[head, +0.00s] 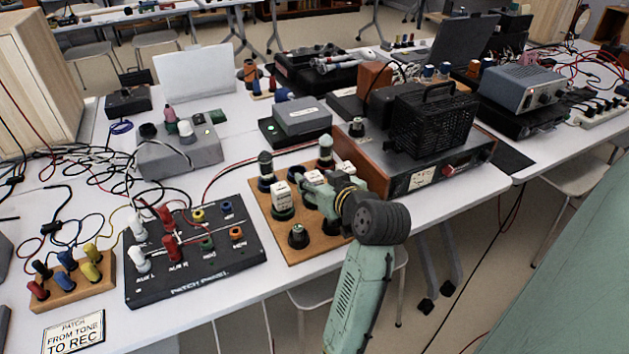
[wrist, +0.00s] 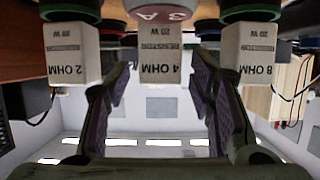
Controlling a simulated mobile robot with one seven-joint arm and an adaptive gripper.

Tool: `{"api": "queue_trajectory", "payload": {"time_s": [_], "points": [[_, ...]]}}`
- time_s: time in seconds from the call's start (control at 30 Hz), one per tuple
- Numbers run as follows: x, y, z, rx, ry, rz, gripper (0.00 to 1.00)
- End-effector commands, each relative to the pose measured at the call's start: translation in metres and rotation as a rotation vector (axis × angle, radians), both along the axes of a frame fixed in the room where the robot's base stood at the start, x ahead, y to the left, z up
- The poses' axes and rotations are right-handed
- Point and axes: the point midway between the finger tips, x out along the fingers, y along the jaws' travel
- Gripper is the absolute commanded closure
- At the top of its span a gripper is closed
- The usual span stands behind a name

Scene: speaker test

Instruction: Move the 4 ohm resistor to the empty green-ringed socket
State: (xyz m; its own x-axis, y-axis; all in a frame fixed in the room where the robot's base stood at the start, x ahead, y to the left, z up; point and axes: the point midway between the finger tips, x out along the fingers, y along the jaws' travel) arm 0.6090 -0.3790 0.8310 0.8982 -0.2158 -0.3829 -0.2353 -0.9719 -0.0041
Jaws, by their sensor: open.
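In the wrist view, three white blocks hang in a row with upside-down labels. The 4 ohm resistor (wrist: 153,55) is in the middle, the 2 ohm resistor (wrist: 71,52) on the left and the 8 ohm resistor (wrist: 246,55) on the right. My gripper (wrist: 161,75) is open, one finger on each side of the 4 ohm block; I cannot tell whether they touch it. In the head view my gripper (head: 312,186) is over the wooden board (head: 262,212) and hides part of it. A green-ringed fitting (head: 298,236) is at the board's front; I cannot tell whether it is empty.
A round part marked 3 A (wrist: 152,12) is in front of the 4 ohm block's top. A black patch panel (head: 190,282) lies left of the board. A wood-sided amplifier (head: 400,185) stands close behind at the right. Tall knobs (head: 265,164) rise from the board's back.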

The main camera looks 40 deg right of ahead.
Motion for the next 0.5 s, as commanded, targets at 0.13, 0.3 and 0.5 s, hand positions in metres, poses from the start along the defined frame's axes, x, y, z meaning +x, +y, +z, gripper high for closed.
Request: {"api": "queue_trajectory", "payload": {"time_s": [0.13, 0.3, 0.5], "points": [[-0.031, 0.007, 0.011, -0.005, -0.003, -0.003, 0.51], [-0.064, 0.014, 0.026, -0.004, -0.003, -0.003, 0.51], [-0.087, 0.021, 0.036, -0.001, -0.002, -0.002, 0.51]]}}
